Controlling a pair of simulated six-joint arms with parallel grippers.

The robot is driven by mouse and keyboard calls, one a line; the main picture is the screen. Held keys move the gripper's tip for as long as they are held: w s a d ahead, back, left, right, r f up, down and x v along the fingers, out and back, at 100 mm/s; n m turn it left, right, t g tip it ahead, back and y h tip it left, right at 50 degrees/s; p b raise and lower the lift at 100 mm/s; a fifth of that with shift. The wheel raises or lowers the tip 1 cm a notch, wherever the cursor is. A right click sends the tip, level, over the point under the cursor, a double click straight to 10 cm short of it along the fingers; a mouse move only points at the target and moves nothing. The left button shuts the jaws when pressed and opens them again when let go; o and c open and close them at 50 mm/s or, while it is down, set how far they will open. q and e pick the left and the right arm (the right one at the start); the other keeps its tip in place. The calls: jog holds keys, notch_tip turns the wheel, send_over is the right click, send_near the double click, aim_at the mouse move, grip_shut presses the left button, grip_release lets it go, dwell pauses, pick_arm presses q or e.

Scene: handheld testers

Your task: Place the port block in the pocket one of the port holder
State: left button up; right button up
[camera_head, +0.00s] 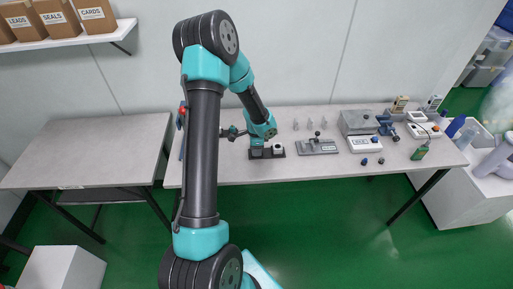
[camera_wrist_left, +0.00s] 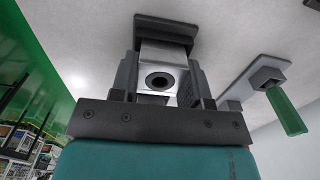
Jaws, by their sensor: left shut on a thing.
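The port block (camera_wrist_left: 172,79) is a silver-grey block with a dark round hole in its face, shown in the left wrist view. My left gripper (camera_wrist_left: 158,85) is shut on it, with a dark finger on each side. A dark part (camera_wrist_left: 165,28) lies just beyond the block; I cannot tell whether it is the port holder or whether the block touches it. In the head view my left gripper (camera_head: 265,149) is low at the table's middle, near a small dark item with a pale round top (camera_head: 277,147). My right gripper is not in view.
A grey plate fixture (camera_head: 318,147) stands right of the gripper on the white table (camera_head: 225,172). Testers and a grey box (camera_head: 358,122) stand farther right. The left table (camera_head: 85,150) is clear.

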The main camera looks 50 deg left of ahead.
pick_arm(q)
jog(key=shift+f, duration=0.1)
jog(key=o, duration=1.1)
jog(key=shift+c, duration=0.2)
notch_tip(320, 180, up, 12)
dwell(0.4)
